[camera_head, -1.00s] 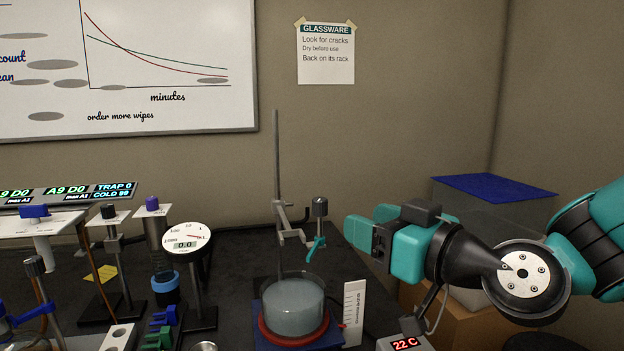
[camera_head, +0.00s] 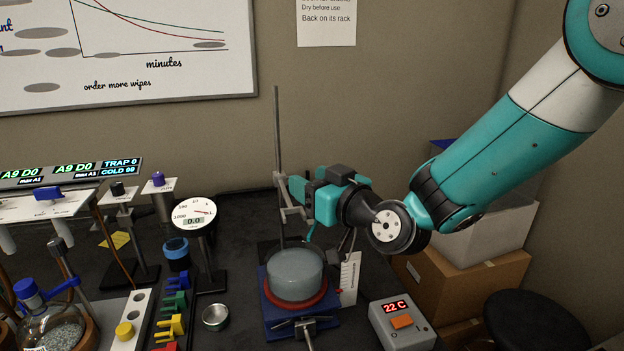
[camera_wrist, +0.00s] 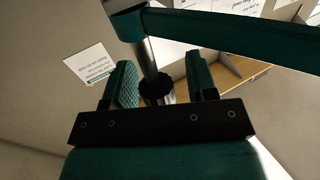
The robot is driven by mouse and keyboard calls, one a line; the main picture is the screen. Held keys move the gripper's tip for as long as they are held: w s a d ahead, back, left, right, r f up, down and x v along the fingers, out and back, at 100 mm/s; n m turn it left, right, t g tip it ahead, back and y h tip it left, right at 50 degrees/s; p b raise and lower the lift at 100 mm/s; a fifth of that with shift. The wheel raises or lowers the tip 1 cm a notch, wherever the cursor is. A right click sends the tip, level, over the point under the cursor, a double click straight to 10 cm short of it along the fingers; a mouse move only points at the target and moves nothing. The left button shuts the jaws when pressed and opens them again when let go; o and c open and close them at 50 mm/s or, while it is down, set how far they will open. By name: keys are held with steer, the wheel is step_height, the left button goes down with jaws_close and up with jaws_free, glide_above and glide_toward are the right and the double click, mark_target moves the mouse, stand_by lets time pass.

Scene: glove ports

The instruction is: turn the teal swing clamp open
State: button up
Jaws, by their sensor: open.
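The teal swing clamp (camera_head: 312,231) hangs from the stand rod above the glass beaker (camera_head: 296,276). In the head view my gripper hides most of it, and only a teal end shows below. In the wrist view a long teal bar of the clamp (camera_wrist: 225,23) crosses the top, joined to a grey metal shaft (camera_wrist: 139,52) with a dark knurled knob (camera_wrist: 156,84). My gripper (camera_head: 297,190) is open at the clamp. Its two teal fingers in the wrist view (camera_wrist: 162,80) stand on either side of the shaft and knob. I cannot tell whether either finger touches them.
A thin upright rod (camera_head: 278,130) stands just behind my gripper. The beaker sits on a red-ringed blue stand below. A dial gauge (camera_head: 194,216) is to the left, a temperature box (camera_head: 402,322) to the lower right, and cardboard boxes (camera_head: 465,280) at the right.

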steer(key=c, duration=0.9)
steer(key=n+g+y+b, duration=0.1)
steer(key=b, duration=0.3)
steer(key=n+g+y+b, duration=0.1)
steer(key=n+g+b, duration=0.1)
steer(key=b, duration=0.3)
steer(key=n+g+y+b, duration=0.1)
steer(key=g+y+b, duration=0.1)
steer(key=b, duration=0.3)
steer(key=shift+s+a, duration=0.2)
steer(key=shift+s, duration=0.1)
steer(key=o, duration=0.9)
